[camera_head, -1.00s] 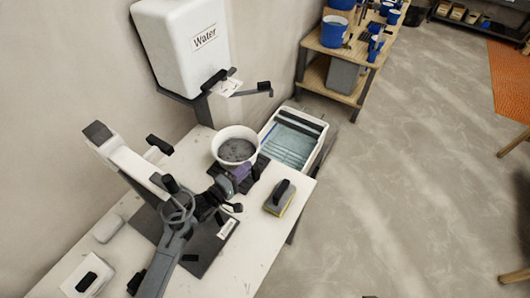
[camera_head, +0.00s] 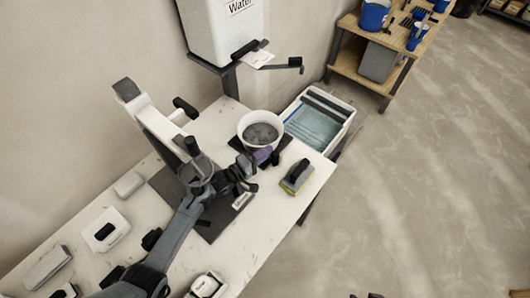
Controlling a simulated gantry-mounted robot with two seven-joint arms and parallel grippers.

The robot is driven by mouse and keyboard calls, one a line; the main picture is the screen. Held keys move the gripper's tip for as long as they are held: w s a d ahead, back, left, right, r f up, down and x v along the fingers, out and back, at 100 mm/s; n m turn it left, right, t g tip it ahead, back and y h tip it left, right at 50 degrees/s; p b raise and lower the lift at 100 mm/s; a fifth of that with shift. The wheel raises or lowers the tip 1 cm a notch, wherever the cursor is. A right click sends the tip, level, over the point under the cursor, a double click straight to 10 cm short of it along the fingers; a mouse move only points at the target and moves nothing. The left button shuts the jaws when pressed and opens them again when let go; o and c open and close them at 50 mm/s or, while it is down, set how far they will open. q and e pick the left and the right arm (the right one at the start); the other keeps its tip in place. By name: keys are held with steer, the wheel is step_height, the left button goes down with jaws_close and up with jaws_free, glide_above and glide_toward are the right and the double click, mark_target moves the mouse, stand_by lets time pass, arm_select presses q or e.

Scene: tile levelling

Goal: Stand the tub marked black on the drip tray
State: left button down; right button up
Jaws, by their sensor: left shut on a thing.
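A white round tub (camera_head: 247,123) with dark grey contents is at the back right of the white table. A dark flat plate (camera_head: 284,146), which looks like the drip tray, shows under and beside it. The tub is upright; whether its base touches the plate is hidden. No marking on the tub is readable. My left gripper (camera_head: 256,161) is at the tub's near side, shut on it. A purple patch shows where they meet, and the fingertips are partly hidden. My right gripper is not in view.
A white water tank (camera_head: 217,30) with a tap lever stands behind. A sponge float (camera_head: 297,177) lies right of the tub. A white basin (camera_head: 337,110) stands beyond the table end. A dark mat (camera_head: 215,222) lies under my left arm. White boxes (camera_head: 105,230) stand at left.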

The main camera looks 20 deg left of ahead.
arm_select(q)
steer(key=c, duration=1.2)
jaws_free()
steer(key=shift+f, duration=0.1)
